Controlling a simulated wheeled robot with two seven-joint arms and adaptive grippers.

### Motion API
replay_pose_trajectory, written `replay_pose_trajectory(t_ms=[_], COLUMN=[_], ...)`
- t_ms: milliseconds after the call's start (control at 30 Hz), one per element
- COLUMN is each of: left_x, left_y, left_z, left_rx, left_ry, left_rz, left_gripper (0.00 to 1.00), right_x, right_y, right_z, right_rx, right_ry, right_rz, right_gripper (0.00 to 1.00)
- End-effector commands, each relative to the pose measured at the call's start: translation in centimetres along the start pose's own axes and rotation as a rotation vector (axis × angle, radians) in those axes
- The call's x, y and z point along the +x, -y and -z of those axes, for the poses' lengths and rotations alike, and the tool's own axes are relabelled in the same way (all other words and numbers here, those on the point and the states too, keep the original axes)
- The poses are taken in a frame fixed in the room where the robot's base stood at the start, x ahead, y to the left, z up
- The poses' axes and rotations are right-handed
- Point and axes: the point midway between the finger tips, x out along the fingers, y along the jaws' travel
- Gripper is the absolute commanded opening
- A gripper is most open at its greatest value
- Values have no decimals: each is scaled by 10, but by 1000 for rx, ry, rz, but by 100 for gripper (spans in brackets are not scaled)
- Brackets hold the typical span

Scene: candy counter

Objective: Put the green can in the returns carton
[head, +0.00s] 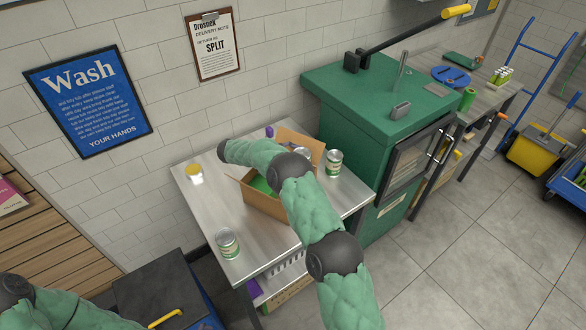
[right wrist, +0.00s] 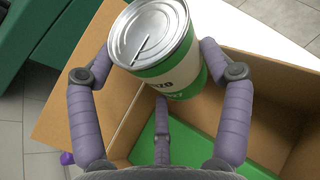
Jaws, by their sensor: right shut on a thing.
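The green can (right wrist: 165,45) is white and green with a silver lid. In the right wrist view the purple fingers of my right gripper (right wrist: 158,55) are closed around it, and it is tilted over the open cardboard carton (right wrist: 285,115). In the head view the carton (head: 265,203) stands on the steel table, partly hidden by my right arm, with the silver top of a can (head: 302,153) showing near its back flap. A green surface (right wrist: 150,145) lies inside the carton. My left gripper is out of view; only part of its arm shows at lower left.
Two similar cans stand on the steel table (head: 190,205), one at the front (head: 228,243) and one right of the carton (head: 334,163). A green machine (head: 365,100) stands to the right.

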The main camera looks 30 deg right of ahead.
Motion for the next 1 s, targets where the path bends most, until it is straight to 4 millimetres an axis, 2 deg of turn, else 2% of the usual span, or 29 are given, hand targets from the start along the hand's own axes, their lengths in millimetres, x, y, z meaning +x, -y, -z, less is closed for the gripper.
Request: replay_pose_trajectory(t_ms=[167, 400, 667, 1000], left_x=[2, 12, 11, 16], left_y=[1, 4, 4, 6], left_z=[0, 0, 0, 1], left_rx=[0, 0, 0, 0], left_ry=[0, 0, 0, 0], left_rz=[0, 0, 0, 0], left_gripper=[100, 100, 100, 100], right_x=[-1, 11, 11, 15], right_y=[-5, -7, -7, -7], right_z=[6, 34, 34, 44], right_rx=[2, 1, 1, -2], right_ry=[1, 1, 0, -1], right_rz=[0, 1, 0, 0], right_gripper=[34, 34, 34, 34])
